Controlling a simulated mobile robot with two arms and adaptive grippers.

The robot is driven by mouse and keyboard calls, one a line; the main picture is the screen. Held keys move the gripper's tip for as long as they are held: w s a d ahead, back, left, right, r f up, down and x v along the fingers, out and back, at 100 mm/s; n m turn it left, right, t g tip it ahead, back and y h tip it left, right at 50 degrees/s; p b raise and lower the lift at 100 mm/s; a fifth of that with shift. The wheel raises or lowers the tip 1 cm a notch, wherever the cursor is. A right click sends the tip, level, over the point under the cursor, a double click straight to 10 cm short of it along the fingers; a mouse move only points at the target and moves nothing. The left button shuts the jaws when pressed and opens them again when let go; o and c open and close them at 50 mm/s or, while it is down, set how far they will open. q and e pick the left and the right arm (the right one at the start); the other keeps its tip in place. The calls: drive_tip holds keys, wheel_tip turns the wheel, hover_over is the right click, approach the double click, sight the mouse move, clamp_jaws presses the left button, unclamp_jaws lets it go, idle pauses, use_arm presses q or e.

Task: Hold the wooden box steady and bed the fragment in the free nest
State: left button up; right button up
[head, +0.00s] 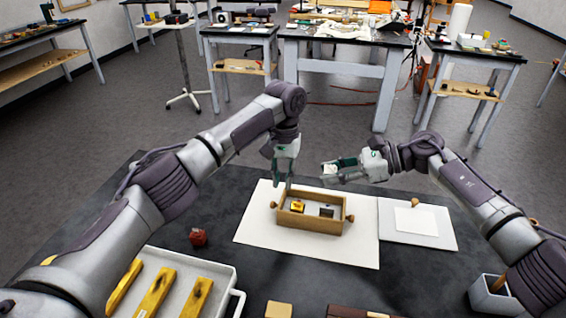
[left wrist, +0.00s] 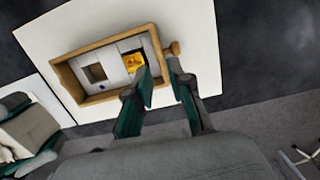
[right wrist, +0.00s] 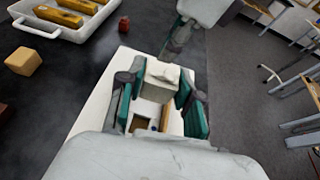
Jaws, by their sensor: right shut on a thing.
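The wooden box (head: 288,222) stands on a white sheet, with a round knob at each end. Its left nest holds a gilt piece (head: 298,207); the right nest (head: 327,212) is free and dark. In the left wrist view the free nest (left wrist: 95,73) is left of the gilt piece (left wrist: 134,62). My left gripper (head: 284,183) points down at the box's left end, its fingertips (left wrist: 160,68) apart near the knob (left wrist: 175,48); contact is unclear. My right gripper (head: 328,170) is shut on a pale block-like fragment (right wrist: 161,76) above the box. The fragment's underside is hidden.
A white board (head: 440,236) with a paper and small knob lies right of the box. A grey container (head: 490,296) stands at front right.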

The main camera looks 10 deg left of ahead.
sight(282, 198)
use_arm(q)
drive_tip(key=f, duration=0.6)
drive_tip(key=shift+s, duration=0.35)
clamp_jaws()
drive_tip(key=shift+r, duration=0.1)
